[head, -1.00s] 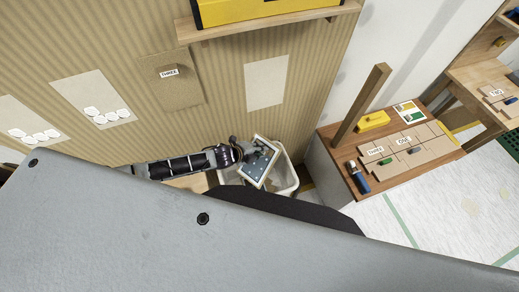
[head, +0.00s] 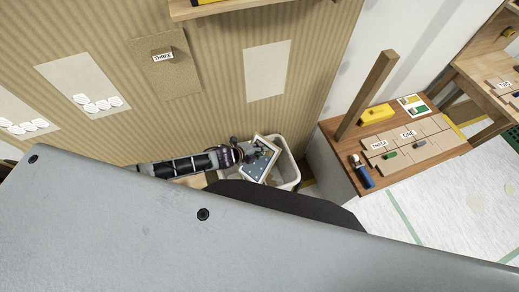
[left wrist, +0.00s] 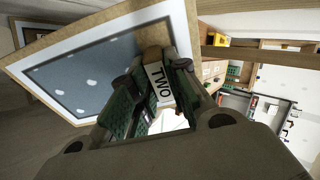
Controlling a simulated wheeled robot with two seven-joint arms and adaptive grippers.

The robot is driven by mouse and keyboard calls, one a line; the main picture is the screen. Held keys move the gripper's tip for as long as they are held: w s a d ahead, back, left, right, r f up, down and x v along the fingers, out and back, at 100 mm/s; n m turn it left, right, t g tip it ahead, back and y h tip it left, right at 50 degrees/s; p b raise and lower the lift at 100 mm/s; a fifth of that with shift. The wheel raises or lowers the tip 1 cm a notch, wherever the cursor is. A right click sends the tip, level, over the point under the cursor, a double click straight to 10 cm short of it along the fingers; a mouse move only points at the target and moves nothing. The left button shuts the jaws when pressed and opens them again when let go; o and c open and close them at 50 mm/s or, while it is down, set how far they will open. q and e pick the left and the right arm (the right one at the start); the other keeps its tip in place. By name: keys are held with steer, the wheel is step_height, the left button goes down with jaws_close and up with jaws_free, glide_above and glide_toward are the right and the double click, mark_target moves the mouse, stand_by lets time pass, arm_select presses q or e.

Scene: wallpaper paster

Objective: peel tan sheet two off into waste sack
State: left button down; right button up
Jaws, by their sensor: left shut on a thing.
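My left gripper (head: 247,152) is shut on the tab of tan sheet two (head: 262,160), whose label TWO shows between the fingers (left wrist: 157,78) in the left wrist view. The sheet's visible face (left wrist: 75,72) is blue-grey with white spots, a white border and a tan edge. In the head view the tilted sheet is over the mouth of the pale waste sack (head: 289,172); whether it touches the rim is unclear. The near side of the sack is hidden by my body. My right gripper is not in view.
The striped tan wall (head: 215,60) carries sheet three (head: 165,75) and a bare pale patch (head: 266,70). A wooden bench (head: 350,150) with a post (head: 367,92), tan labelled boards and a blue-handled tool (head: 362,172) stands right of the sack.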

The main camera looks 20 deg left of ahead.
arm_select(q)
steer(key=shift+f+b, duration=0.65)
steer(key=shift+f, duration=0.65)
steer(key=c, duration=1.3)
jaws_free()
steer(key=shift+r, duration=0.1)
steer(key=v, duration=1.1)
steer(key=shift+s+a+r, duration=0.15)
steer(key=shift+s+a, duration=0.1)
steer(key=shift+s, duration=0.05)
